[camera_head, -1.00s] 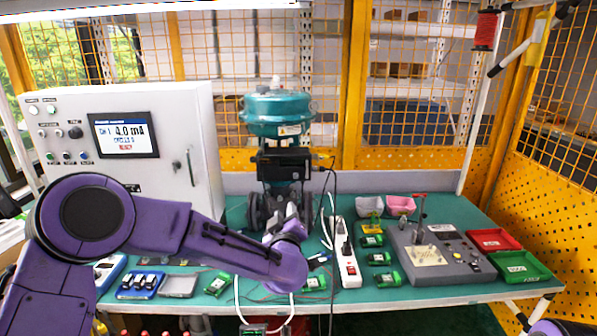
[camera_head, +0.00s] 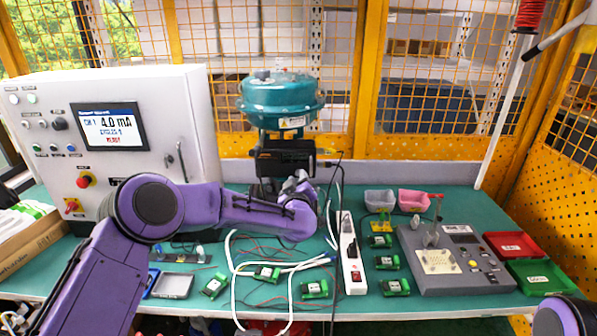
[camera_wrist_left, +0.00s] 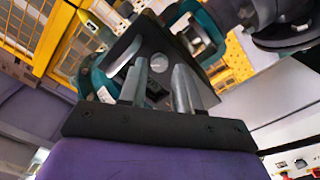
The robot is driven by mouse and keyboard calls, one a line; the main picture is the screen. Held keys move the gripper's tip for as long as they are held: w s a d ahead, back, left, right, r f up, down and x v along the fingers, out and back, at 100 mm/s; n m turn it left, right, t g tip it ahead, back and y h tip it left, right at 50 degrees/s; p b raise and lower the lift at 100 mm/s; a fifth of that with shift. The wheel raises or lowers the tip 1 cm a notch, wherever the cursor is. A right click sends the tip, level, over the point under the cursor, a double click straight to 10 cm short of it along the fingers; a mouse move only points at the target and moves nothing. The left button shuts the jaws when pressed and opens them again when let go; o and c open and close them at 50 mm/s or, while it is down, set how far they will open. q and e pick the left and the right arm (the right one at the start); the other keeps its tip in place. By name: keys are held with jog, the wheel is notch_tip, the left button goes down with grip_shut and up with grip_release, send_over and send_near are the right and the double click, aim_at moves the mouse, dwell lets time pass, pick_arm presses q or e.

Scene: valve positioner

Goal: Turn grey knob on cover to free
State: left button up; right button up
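The valve, with its teal actuator (camera_head: 282,103), stands at the back middle of the table. The black positioner (camera_head: 284,158) is mounted below the actuator. My left gripper (camera_head: 297,182) is in front of the positioner's lower part, partly hidden by my purple wrist. In the left wrist view, its two metal fingers (camera_wrist_left: 159,88) are apart with nothing between them. Beyond the gap, a round grey knob (camera_wrist_left: 158,63) shows on the dark cover (camera_wrist_left: 150,45). I cannot tell whether the fingertips touch the cover. My right gripper is not in view.
A white control cabinet (camera_head: 150,90) reading 4.0 mA stands at left. A white power strip (camera_head: 352,255), cables and several green boards lie on the table in front. A grey test fixture (camera_head: 445,262) and red (camera_head: 512,244) and green (camera_head: 540,276) trays are at right.

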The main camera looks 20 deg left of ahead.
pick_arm(q)
jog(key=shift+x, duration=0.8)
grip_shut()
